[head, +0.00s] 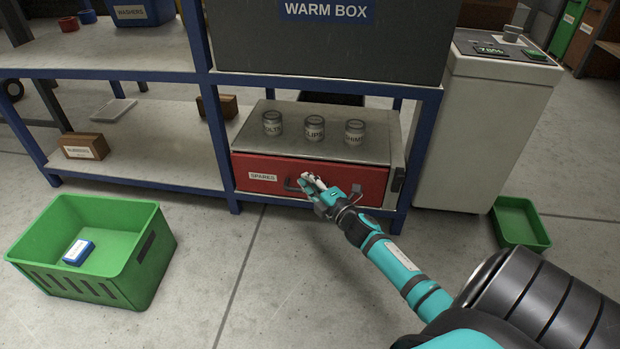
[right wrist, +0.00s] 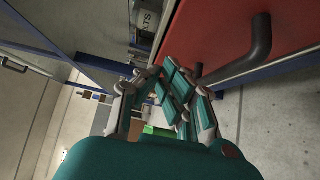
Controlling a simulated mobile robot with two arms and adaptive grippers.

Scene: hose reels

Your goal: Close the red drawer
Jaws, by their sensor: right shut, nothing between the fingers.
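The red drawer (head: 265,170), with a "SPARES" label, is in a low grey-topped cabinet (head: 355,149) under the bench. Its front looks about flush with the cabinet; I cannot tell if a small gap is left. My right gripper (head: 309,181) is shut and empty at the middle of the drawer front, beside its dark handle. In the right wrist view, the fingers (right wrist: 176,88) are close to the red drawer front (right wrist: 212,32) and the dark handle (right wrist: 258,48). Whether they touch is unclear. My left gripper is not in view.
Several glass jars, one of them here (head: 314,128), stand on the cabinet top. A dark "WARM BOX" (head: 325,45) sits above. A blue bench post (head: 220,150) is left of the drawer, a grey machine (head: 480,130) right. A green crate (head: 135,265) stands on the floor.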

